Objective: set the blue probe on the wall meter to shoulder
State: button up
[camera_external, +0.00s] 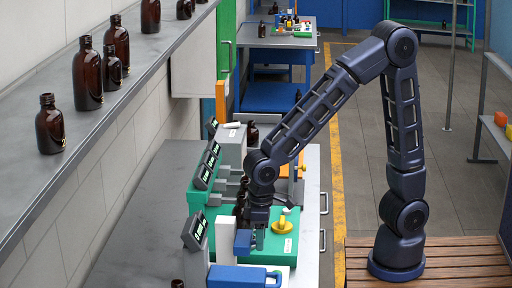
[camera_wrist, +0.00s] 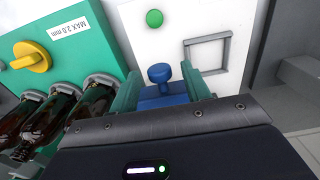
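The wall meter stands at the front of the bench, with a white upright (camera_external: 226,238) and a tilted dark display (camera_external: 195,230). The blue probe (camera_external: 243,242) is a block beside that upright. In the wrist view the blue probe (camera_wrist: 160,74) shows a round knob on a blue body, in front of a white panel. My gripper (camera_external: 259,238) points down at the probe. In the wrist view the green fingers of my gripper (camera_wrist: 163,92) lie on both sides of the blue body. Whether they press on it cannot be told. The probe's height marks are not readable.
A green station with a yellow knob (camera_wrist: 33,57) and a "MAX 2.0 mm" label stands beside the meter. A blue handle (camera_external: 243,277) is at the bench front. More bottles (camera_external: 50,125) stand on the left shelf.

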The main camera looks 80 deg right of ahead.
notch_tip(320, 180, up, 11)
dwell(0.8)
jog(key=shift+f, duration=0.1)
jog(key=s+d+r+t, duration=0.2)
jog(key=s+d, duration=0.7)
jog(key=d, duration=0.1)
jog(key=s+d+r+t, duration=0.2)
jog(key=s+d+r, duration=0.1)
jog(key=s+d, duration=0.6)
jog(key=shift+s+d+t, duration=0.3)
jog(key=shift+s+d, duration=0.1)
jog(key=shift+s, duration=0.25)
